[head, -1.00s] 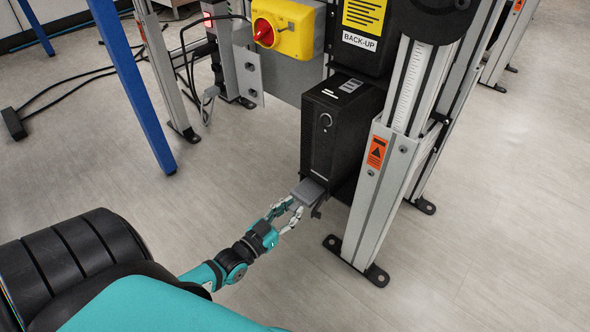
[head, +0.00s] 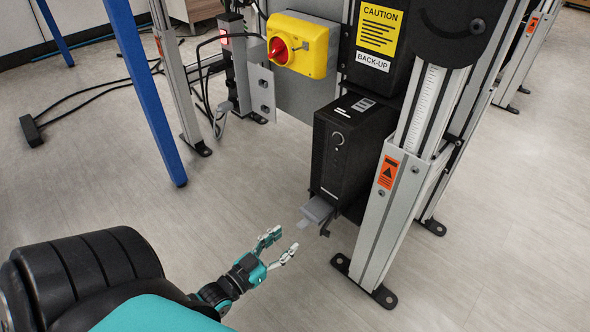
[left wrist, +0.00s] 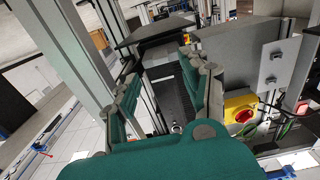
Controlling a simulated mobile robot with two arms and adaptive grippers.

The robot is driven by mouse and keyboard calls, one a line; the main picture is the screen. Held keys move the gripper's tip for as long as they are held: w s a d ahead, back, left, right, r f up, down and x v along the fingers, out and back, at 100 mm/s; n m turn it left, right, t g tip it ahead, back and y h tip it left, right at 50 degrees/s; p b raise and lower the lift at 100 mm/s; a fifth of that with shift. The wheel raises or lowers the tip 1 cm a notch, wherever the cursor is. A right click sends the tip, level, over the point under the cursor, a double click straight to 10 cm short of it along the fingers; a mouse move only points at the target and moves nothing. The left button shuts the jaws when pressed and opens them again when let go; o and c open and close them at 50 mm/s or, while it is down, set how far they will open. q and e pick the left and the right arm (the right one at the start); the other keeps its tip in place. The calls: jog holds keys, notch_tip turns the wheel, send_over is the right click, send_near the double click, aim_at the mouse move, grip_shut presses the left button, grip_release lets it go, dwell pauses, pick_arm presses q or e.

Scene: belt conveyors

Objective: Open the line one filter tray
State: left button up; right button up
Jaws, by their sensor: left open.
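The filter tray (head: 317,209) is a small grey piece at the foot of a black upright box (head: 346,156). It sticks out of the box's lower front, with a pale tab at its front end. My left gripper (head: 281,241) is open and empty, below and left of the tray in the head view, with a clear gap between them. In the left wrist view the teal fingers of my left gripper (left wrist: 168,88) stand apart, with a dark surface showing between them; I cannot make out the tray there. My right gripper is not in view.
An aluminium post (head: 391,205) with an orange warning label and black feet stands right of the box. A yellow switch box (head: 313,50) with a red knob is above left. A blue leg (head: 147,90) stands at left. Floor before the tray is clear.

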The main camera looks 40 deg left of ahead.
pick_arm(q)
jog(key=shift+s+a, duration=0.2)
jog(key=shift+s, duration=2.5)
